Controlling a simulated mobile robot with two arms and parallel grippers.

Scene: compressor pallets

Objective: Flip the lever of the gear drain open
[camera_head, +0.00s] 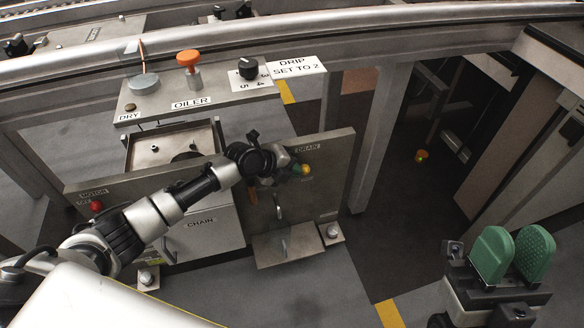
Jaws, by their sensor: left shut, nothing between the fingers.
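The drain's panel (335,165) carries a DRAIN label (308,148) at its upper right. A small orange piece, perhaps the lever (252,196), hangs below my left wrist. A metal spout (278,206) shows to its right, above a small tray. My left gripper (294,169) is shut and empty, close in front of the panel just below the label. My wrist hides part of the panel, and I cannot tell whether the gripper touches the lever. My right gripper (514,256), with green pads, is open and empty at the lower right, far from the panel.
The oiler shelf (215,93) with an orange knob (188,59) and a black dial (248,68) stands above the panel. A CHAIN box (205,235) and a red motor button (96,206) are at left. A steel post (378,135) rises right of the panel.

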